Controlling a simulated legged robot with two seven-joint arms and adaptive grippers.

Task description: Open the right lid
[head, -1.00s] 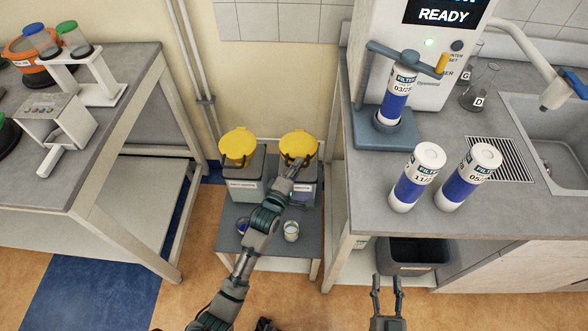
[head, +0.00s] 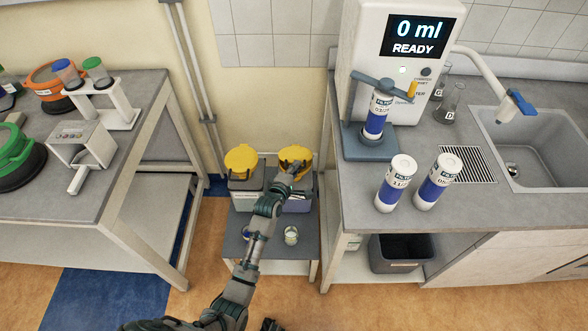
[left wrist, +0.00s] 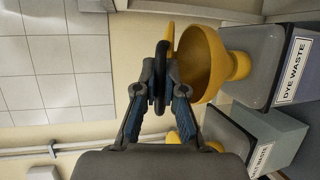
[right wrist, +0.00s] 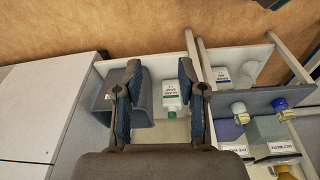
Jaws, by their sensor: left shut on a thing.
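The right yellow lid (head: 299,153) tops the right waste container (head: 298,203), by the wall. My left gripper (head: 290,168) is at this lid and partly covers it. In the left wrist view the gripper (left wrist: 160,85) is shut on a black ring handle (left wrist: 161,62). A thin yellow edge and an open yellow bowl (left wrist: 208,70) show beside the ring, above a box labelled DYE WASTE (left wrist: 293,70). How far the lid is tilted is hard to tell. My right gripper (right wrist: 157,72) is open and empty, apart from the waste containers.
The left yellow lid (head: 241,158) tops a neighbouring container. Side benches flank the stand; the right one holds filter bottles (head: 437,182). A dark bin (head: 398,254) sits under it.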

